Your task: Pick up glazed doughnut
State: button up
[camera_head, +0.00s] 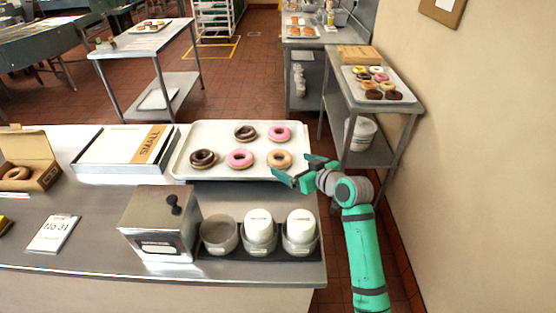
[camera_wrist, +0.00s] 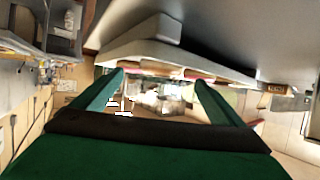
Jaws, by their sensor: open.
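A white tray (camera_head: 190,174) on the counter holds several glazed doughnuts. A tan-glazed doughnut (camera_head: 279,159) lies at its front right, a pink one (camera_head: 240,158) at front middle and a chocolate one (camera_head: 203,158) at front left. Another chocolate one (camera_head: 246,132) and a pink one (camera_head: 280,133) lie behind. My gripper (camera_head: 298,168) is open and empty at the tray's right front corner, just right of the tan-glazed doughnut. In the wrist view, which looks upside down, the open fingers (camera_wrist: 160,78) point toward the tray edge (camera_wrist: 130,52); doughnuts show only as thin slivers.
A metal box (camera_head: 157,222) and several cups (camera_head: 260,228) stand in front of the tray. A white box (camera_head: 120,150) lies to its left, beside an open carton (camera_head: 38,176). A side table with another doughnut tray (camera_head: 402,93) stands at back right, near the wall.

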aim_at(284, 161)
jog(key=shift+x, duration=3.65)
jog(key=shift+a+r, duration=0.1)
jog(key=c, duration=1.1)
